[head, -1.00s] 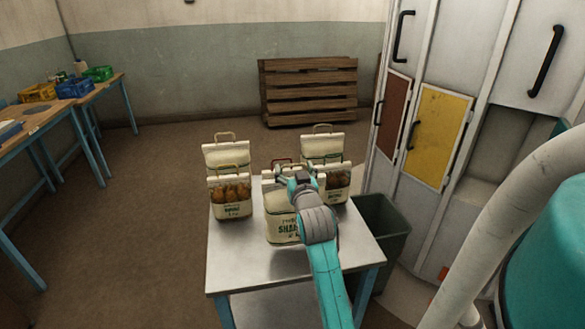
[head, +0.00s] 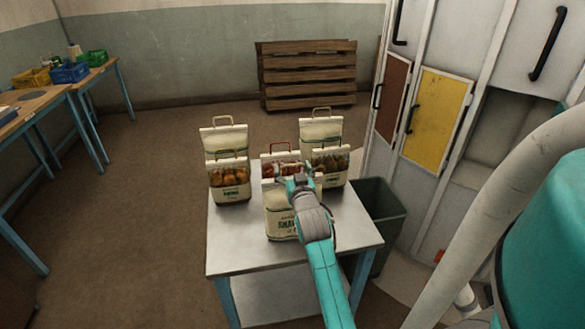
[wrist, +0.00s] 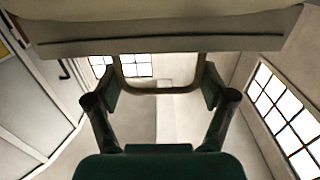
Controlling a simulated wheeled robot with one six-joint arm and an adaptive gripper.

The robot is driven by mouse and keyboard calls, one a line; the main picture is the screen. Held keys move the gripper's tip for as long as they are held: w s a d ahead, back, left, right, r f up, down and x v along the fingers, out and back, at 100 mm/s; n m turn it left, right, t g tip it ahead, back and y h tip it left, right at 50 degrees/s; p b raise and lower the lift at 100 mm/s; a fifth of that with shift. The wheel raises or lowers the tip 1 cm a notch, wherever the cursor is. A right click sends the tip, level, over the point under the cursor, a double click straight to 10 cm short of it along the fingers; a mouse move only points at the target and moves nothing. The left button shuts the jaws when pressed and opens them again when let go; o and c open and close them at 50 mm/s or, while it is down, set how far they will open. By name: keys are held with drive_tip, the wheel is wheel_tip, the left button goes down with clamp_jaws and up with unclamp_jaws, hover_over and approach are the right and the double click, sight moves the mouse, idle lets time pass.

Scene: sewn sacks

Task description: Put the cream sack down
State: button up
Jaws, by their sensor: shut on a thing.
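The cream sack (head: 280,222) with dark green lettering is upright at the front middle of the metal table (head: 240,258). My gripper (head: 297,182) is shut at its top, and my arm hides the sack's right side. In the wrist view the gripper's fingers (wrist: 160,100) are either side of a tan handle (wrist: 160,88), with the sack's pale top seam (wrist: 160,42) above it in the picture. I cannot tell whether the sack's base touches the table.
Behind stand several other sacks: a red-handled one (head: 279,160), windowed ones at left (head: 230,180) and right (head: 331,166), and plain ones behind left (head: 222,137) and right (head: 320,130). A dark bin (head: 382,222) stands right of the table. The table's front left is bare.

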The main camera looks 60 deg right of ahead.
drive_tip(key=shift+r, duration=0.15)
drive_tip(key=o, duration=1.7)
drive_tip(key=shift+f, duration=0.25)
drive_tip(key=shift+s+r, duration=0.1)
drive_tip(key=v, duration=1.2)
drive_tip(key=s+a+f+n+t+y, duration=0.25)
drive_tip(key=a+f, duration=0.35)
drive_tip(key=a, duration=0.5)
drive_tip(key=s+a+f+n+t+y, duration=0.1)
drive_tip(key=s+a+f+n+y, duration=0.25)
drive_tip(key=a, duration=0.65)
drive_tip(key=s+a+f+n+y, duration=0.1)
drive_tip(key=s+a+y, duration=0.1)
drive_tip(key=s+a, duration=0.2)
drive_tip(key=s+a+f+n+y, duration=0.1)
drive_tip(key=s+a+y, duration=0.2)
drive_tip(key=s+a, duration=0.2)
drive_tip(key=s+a+f+n+y, duration=0.1)
drive_tip(key=s+a+y, duration=0.1)
drive_tip(key=s+a, duration=0.3)
drive_tip(key=shift+s+a+f+n+y, duration=0.1)
drive_tip(key=shift+s+n+y, duration=0.1)
drive_tip(key=shift+s, duration=0.5)
drive_tip(key=shift+s+a+n+y, duration=0.1)
drive_tip(key=shift+s+n+y, duration=0.1)
drive_tip(key=shift+s, duration=0.5)
